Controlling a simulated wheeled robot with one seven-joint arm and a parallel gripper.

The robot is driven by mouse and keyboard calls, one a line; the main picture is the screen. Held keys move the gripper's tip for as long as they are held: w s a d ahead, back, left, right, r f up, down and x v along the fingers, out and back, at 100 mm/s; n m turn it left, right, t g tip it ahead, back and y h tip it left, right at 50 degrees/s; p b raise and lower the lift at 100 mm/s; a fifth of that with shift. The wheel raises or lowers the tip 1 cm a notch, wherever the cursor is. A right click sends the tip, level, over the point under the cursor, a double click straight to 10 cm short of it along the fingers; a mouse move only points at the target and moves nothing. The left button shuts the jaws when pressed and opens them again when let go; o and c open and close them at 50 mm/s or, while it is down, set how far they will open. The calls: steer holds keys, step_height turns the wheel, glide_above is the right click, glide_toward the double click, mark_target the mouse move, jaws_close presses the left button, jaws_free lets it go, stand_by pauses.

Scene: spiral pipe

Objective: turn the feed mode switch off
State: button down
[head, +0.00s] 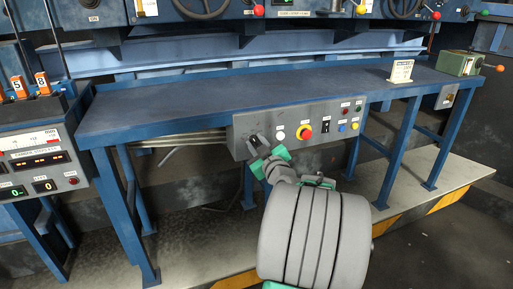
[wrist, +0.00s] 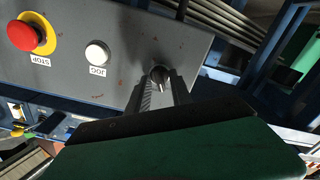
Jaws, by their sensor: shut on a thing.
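The grey control panel (head: 340,108) hangs under the front edge of the blue bench. The feed mode switch (wrist: 158,74), a small dark rotary knob with a light pointer, sits at the panel's end beyond the white JOG button (wrist: 97,53). My gripper (wrist: 163,88) has its two fingers shut on the knob, one on each side. In the head view my gripper (head: 255,148) is at the panel's left end and covers the knob. No label for the knob is readable.
A red stop button on yellow (head: 304,131) and several small coloured buttons and lamps lie right of the JOG button. The blue bench top (head: 200,105) is above my gripper. Bench legs stand on both sides. A console (head: 38,160) stands at the left.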

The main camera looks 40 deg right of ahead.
steer(key=m+b, duration=0.1)
steer(key=m, duration=0.4)
steer(key=shift+m, duration=0.4)
stand_by(0.3)
steer(key=c, duration=1.5)
jaws_free()
steer(key=shift+s, duration=0.1)
steer(key=v, duration=0.7)
steer(key=shift+s+a, duration=0.15)
steer(key=shift+s, duration=0.2)
